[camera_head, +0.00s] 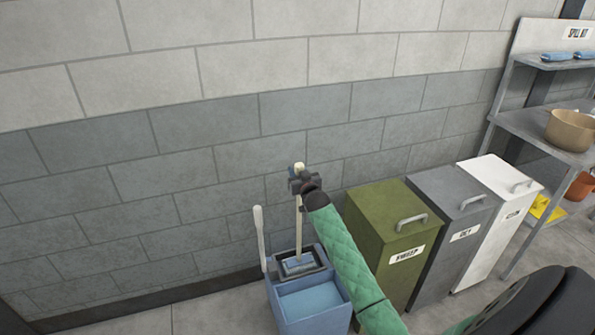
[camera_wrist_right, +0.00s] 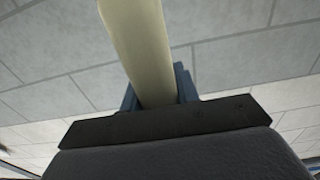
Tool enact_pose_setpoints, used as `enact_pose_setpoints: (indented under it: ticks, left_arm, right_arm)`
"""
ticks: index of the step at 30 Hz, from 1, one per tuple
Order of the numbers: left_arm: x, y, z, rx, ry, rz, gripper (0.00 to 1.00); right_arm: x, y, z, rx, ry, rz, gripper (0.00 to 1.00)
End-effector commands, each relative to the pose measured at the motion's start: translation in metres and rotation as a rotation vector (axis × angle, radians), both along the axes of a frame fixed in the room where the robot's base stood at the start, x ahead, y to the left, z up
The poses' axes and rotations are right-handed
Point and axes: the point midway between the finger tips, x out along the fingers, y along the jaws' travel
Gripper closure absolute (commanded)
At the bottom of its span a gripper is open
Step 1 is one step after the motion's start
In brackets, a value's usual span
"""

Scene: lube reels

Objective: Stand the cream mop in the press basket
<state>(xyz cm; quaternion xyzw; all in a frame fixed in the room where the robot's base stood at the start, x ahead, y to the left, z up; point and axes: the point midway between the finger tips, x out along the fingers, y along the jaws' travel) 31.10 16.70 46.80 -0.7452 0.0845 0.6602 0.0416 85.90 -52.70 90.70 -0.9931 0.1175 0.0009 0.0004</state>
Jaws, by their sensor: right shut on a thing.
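The cream mop (camera_head: 299,225) stands close to upright, its pole running down from my right gripper (camera_head: 299,180) to the press basket. My right gripper is shut on the pole near its top end. The pole (camera_wrist_right: 140,50) also shows between the fingers in the right wrist view. The press basket (camera_head: 318,257) is a dark-rimmed frame on the back of the blue mop bucket (camera_head: 312,318). The pole's lower end is at the basket opening, where a bluish part shows; I cannot tell how deep the mop head sits. My left gripper is not in view.
A pale grey lever (camera_head: 259,240) rises at the bucket's left side. Green (camera_head: 385,230), grey (camera_head: 450,235) and white (camera_head: 500,205) bins stand to the right, then a metal shelf (camera_head: 530,125) with a pan (camera_head: 571,130). A block wall is close behind. The floor at left is clear.

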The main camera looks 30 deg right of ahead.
Motion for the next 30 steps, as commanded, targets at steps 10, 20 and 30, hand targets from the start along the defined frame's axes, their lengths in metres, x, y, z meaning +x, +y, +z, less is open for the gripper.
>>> enact_pose_setpoints:
  ticks: [10, 20, 30]
  left_arm:
    - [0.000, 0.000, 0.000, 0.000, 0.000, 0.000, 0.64]
    - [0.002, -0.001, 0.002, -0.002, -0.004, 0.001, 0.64]
    - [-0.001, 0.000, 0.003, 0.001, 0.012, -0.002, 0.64]
  right_arm:
    - [0.000, 0.000, -0.001, 0.000, -0.002, 0.000, 0.96]
    - [0.000, 0.000, -0.002, 0.000, 0.000, 0.000, 0.47]
    - [-0.015, 0.004, -0.004, -0.001, 0.000, 0.000, 0.47]
